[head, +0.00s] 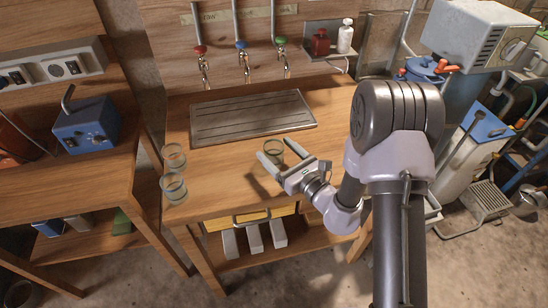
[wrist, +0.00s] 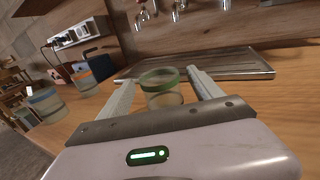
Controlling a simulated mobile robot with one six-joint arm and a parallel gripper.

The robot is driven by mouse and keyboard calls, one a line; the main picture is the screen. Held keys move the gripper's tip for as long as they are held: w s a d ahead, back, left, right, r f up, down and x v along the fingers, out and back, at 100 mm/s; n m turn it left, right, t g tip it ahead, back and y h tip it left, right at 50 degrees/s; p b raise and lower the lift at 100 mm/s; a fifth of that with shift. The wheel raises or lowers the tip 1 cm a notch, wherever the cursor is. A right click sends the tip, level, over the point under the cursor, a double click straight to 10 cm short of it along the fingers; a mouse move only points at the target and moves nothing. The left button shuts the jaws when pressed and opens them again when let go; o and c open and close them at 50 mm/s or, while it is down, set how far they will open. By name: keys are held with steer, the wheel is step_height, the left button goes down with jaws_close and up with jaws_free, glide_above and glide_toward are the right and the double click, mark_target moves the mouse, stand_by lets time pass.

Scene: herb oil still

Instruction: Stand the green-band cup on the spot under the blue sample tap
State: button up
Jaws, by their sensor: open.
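The green-band cup (wrist: 160,88) is a clear glass with a green rim band, upright on the wooden bench. In the wrist view it stands between the two fingers of my gripper, which are open around it; I cannot tell whether they touch it. In the head view the same cup (head: 269,147) stands in front of the slatted drip tray, between the fingertips of my gripper (head: 275,149). The blue sample tap (head: 241,45) is the middle of three wall taps, above the tray (head: 252,137). The spot under it is not distinguishable.
Two more glass cups, orange-band (wrist: 83,78) and blue-band (wrist: 45,103), stand at the bench's left edge. The red tap (head: 200,50) and green tap (head: 281,41) flank the blue one. A small shelf with bottles (head: 320,42) is at right. The tray looks empty.

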steer(key=shift+x, duration=0.95)
steer(key=c, duration=1.6)
